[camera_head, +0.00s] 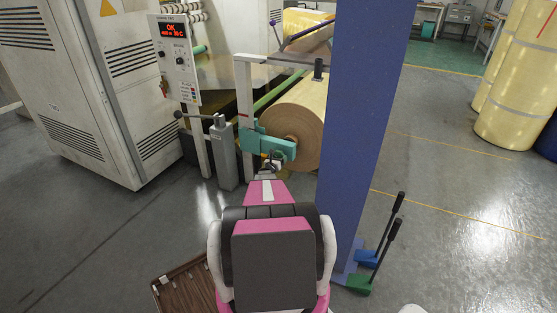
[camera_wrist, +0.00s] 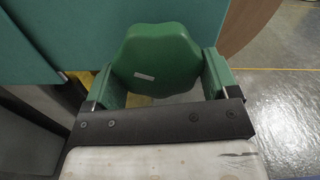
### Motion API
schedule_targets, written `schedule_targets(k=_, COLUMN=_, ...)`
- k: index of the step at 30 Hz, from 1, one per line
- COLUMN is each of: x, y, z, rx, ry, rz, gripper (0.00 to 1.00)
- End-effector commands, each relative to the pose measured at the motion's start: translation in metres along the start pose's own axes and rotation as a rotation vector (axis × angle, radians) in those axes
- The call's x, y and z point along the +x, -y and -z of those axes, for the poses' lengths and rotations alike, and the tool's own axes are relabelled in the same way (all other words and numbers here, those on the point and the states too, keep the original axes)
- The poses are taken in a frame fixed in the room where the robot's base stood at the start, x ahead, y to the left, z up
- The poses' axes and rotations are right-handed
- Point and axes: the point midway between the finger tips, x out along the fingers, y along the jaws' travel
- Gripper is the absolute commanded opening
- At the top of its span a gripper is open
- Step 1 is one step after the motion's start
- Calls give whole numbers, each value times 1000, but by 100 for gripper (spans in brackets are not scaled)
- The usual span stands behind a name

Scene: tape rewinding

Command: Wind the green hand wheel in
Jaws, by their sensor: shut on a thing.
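The green hand wheel (camera_wrist: 158,55) is a lobed knob with a small pale label, seen close in the wrist view. My gripper (camera_wrist: 160,80) has its two green-padded fingers on either side of the wheel, shut on it. In the head view my gripper (camera_head: 268,168) reaches to just below a teal bracket (camera_head: 265,144) beside the large brown roll (camera_head: 300,112). The wheel cannot be made out there, as my arm and gripper cover that spot.
A blue column (camera_head: 362,120) stands close to the right of my arm. Green and blue pedals with black levers (camera_head: 390,240) are at its foot. A control panel (camera_head: 176,60) and a grey post (camera_head: 223,155) stand left. Floor is open at right.

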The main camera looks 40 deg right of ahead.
Motion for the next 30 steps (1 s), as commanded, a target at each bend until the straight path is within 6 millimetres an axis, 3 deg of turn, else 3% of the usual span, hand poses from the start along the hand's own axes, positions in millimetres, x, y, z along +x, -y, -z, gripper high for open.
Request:
schedule_targets(k=15, x=-2, y=-3, z=1, rx=457, ry=-4, rz=1, gripper=57)
schedule_targets(k=30, x=-2, y=-4, z=0, rx=661, ry=-5, rz=1, gripper=57)
